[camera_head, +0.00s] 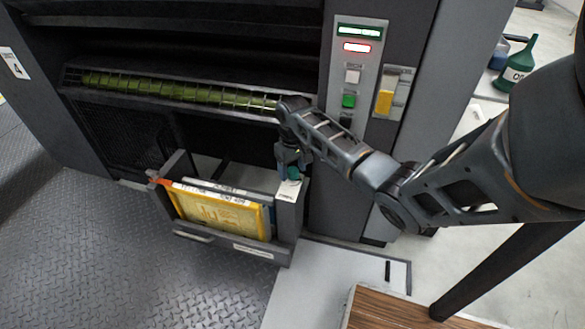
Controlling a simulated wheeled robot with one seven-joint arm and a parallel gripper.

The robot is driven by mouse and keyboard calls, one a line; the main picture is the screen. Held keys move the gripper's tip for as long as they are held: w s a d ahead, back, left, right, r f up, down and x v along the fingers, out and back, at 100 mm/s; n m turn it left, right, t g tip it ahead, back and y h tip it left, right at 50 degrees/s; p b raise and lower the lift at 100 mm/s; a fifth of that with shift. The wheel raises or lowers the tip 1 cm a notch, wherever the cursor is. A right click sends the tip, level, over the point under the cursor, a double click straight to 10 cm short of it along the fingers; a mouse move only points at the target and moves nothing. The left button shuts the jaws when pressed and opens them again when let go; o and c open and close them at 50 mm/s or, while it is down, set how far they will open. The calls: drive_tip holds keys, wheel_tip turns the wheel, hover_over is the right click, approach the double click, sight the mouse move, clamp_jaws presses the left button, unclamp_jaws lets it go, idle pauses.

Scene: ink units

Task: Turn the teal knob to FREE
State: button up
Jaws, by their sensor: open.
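The teal knob (294,173) shows as a small teal patch on top of the right-hand post of the pulled-out drawer unit. My gripper (288,168) points down right at the knob, with its fingers around or just above it; I cannot tell whether they touch it. The jaws are open. Most of the knob is hidden by the gripper. A small white label lies just below the knob on the post, too small to read, so the knob's setting cannot be told.
The open drawer (240,247) holds a yellow framed cartridge (215,211). Behind it runs a green roller (180,91) in a dark press. A control panel (356,75) with a red lamp stands right.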

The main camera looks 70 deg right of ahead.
drive_tip(key=c, duration=1.1)
drive_tip(key=shift+r, duration=0.1)
